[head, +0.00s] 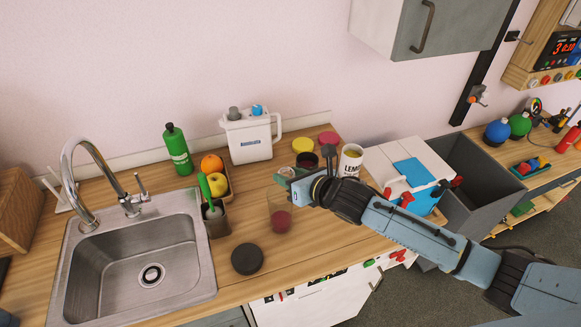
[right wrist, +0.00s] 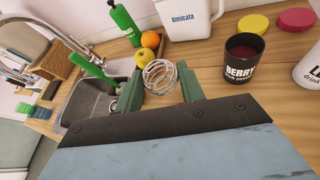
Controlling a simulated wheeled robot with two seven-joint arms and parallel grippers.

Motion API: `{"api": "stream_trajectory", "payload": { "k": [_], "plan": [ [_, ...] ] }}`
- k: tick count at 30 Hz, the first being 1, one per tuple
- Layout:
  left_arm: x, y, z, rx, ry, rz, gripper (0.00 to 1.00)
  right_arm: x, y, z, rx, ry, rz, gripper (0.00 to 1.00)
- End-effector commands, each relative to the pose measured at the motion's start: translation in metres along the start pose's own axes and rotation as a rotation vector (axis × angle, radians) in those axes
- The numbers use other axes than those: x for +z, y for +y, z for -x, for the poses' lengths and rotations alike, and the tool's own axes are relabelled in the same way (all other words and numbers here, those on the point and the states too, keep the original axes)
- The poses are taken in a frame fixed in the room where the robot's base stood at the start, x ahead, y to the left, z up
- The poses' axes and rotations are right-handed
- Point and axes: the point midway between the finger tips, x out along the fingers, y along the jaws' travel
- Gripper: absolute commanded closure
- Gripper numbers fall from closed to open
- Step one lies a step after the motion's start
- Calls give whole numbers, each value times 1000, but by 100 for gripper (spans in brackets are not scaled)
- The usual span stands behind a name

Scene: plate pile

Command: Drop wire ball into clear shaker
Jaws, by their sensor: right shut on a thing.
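The wire ball (right wrist: 160,75), a silvery whisk-like coil, sits between the two green fingers of my right gripper (right wrist: 161,90) in the right wrist view. My right gripper also shows in the head view (head: 287,178), shut on the ball, which is too small there to make out clearly. The clear shaker (head: 279,211), a see-through cup with red contents low inside, stands on the wooden counter. In the head picture it is just below the gripper; the height between them is hard to tell. The shaker cannot be made out in the right wrist view. My left gripper is not in view.
A black round lid (head: 247,258) lies in front of the shaker. A dark brush holder (head: 216,220), an orange (head: 211,164) and a yellow apple (head: 217,182) are left of it, beside the sink (head: 130,255). Behind stand a white pitcher (head: 250,140) and a dark BERRY cup (right wrist: 243,57).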

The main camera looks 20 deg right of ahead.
Motion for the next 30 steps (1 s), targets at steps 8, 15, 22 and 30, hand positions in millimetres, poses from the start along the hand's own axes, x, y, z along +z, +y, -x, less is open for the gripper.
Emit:
{"api": "stream_trajectory", "payload": {
  "k": [8, 15, 22, 30],
  "plan": [
    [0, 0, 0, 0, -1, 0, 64, -3, -1, -2, 0, -2, 0, 83],
    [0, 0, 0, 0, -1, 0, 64, -3, -1, -2, 0, -2, 0, 42],
    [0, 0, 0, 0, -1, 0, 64, -3, -1, -2, 0, -1, 0, 36],
    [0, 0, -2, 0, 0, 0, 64, -4, -2, 10, -1, -1, 2, 36]
  ]
}}
